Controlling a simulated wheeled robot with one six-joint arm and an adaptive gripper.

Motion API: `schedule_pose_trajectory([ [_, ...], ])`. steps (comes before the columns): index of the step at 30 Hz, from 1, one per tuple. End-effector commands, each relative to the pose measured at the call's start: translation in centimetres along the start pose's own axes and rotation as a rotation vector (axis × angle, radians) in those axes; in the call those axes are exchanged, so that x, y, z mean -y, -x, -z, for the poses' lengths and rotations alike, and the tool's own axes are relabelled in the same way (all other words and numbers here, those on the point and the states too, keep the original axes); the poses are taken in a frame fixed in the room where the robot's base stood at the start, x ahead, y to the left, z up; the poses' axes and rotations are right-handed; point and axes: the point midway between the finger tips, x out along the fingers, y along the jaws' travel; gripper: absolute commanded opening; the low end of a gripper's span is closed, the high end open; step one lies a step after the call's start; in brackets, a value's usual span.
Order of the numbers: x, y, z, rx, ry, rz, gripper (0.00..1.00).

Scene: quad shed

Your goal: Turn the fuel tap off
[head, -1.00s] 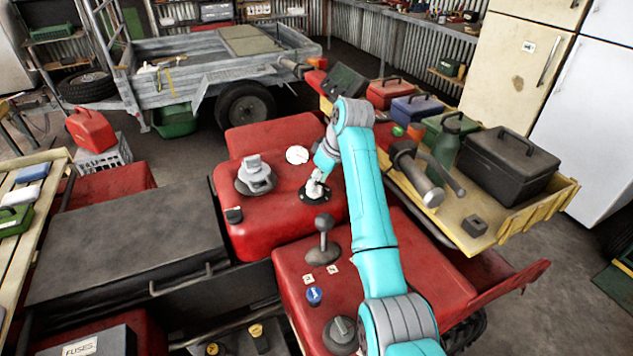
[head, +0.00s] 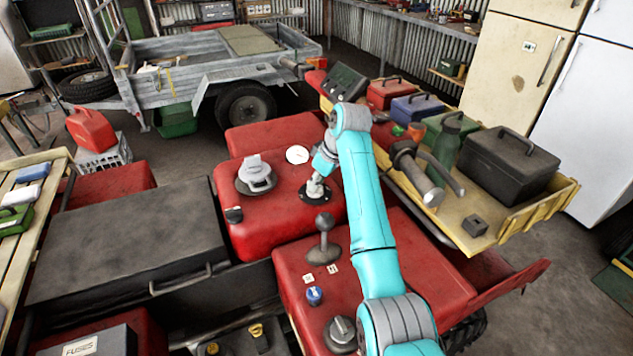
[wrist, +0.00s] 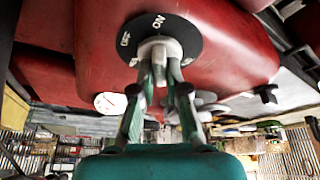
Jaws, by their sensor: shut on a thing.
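The fuel tap is a pale grey knob (wrist: 160,46) on a round black plate (wrist: 190,38), set in the red tank. White letters on the plate read ON at the top and OFF to the upper left; a third mark at the lower left is partly hidden. In the head view the plate (head: 322,197) sits on the right part of the tank top. My gripper (wrist: 160,72) is shut on the knob, and its fingers cover part of it. In the head view my gripper (head: 315,188) stands over the tap. I cannot tell exactly where the knob points.
On the red tank (head: 250,222) are a grey filler cap (head: 257,175) and a white gauge (head: 297,154). A black-knobbed lever (head: 324,240) stands nearer. A handlebar grip (head: 420,175) and the loaded yellow rack (head: 530,212) lie right of my arm.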

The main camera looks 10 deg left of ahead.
Motion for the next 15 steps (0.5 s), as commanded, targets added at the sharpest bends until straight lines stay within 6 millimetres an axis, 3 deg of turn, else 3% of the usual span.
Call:
schedule_pose_trajectory([
  [15,-0.26,0.14,0.09,-0.001,0.311,0.129,0.0],
])
